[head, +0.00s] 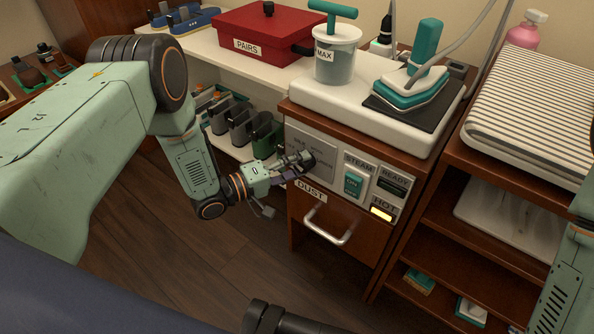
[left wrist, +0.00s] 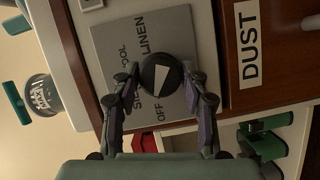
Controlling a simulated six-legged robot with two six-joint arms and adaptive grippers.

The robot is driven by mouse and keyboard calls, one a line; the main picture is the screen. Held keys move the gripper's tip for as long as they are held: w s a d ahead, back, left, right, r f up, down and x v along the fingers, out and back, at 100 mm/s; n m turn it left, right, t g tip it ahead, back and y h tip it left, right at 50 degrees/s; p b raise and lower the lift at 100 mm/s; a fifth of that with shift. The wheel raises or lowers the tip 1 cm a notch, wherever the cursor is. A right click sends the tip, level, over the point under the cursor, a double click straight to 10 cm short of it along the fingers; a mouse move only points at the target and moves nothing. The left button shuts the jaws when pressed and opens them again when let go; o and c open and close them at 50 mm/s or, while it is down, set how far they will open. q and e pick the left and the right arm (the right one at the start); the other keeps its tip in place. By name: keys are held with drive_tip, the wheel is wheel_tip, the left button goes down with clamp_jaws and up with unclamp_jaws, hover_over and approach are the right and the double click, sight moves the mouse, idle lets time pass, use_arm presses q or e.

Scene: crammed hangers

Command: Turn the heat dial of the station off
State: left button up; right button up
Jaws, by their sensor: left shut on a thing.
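The heat dial is a round black knob with a white wedge mark on the grey label plate (head: 314,148) of the station's front. In the left wrist view the dial (left wrist: 160,73) sits between my fingertips, and the plate (left wrist: 125,45) reads OFF, LINEN and other partly covered words. I cannot tell which word the wedge points to. My left gripper (head: 300,163) is shut on the dial, a finger on either side; it also shows in the left wrist view (left wrist: 160,88). In the head view the fingers partly hide the dial. My right gripper is not in view.
Beside the plate are a teal STEAM switch (head: 353,183), a dark READY window (head: 392,186) and a lit yellow HOT lamp (head: 381,214). The DUST drawer handle (head: 328,227) juts out below. The iron (head: 418,80) and MAX tank (head: 336,55) stand on top.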

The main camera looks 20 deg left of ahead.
use_arm(q)
drive_tip(key=shift+f+n+t+b, duration=0.1)
drive_tip(key=shift+n+t+b, duration=0.2)
drive_tip(key=shift+n+b, duration=0.45)
drive_tip(key=shift+n, duration=0.35)
drive_tip(key=o, duration=1.2)
drive_tip(key=shift+c, duration=0.2)
drive_tip(key=shift+s+a, duration=0.1)
drive_tip(key=v, duration=1.1)
drive_tip(key=shift+s+a, duration=0.2)
drive_tip(key=shift+a, duration=0.2)
drive_tip(key=shift+f, duration=0.15)
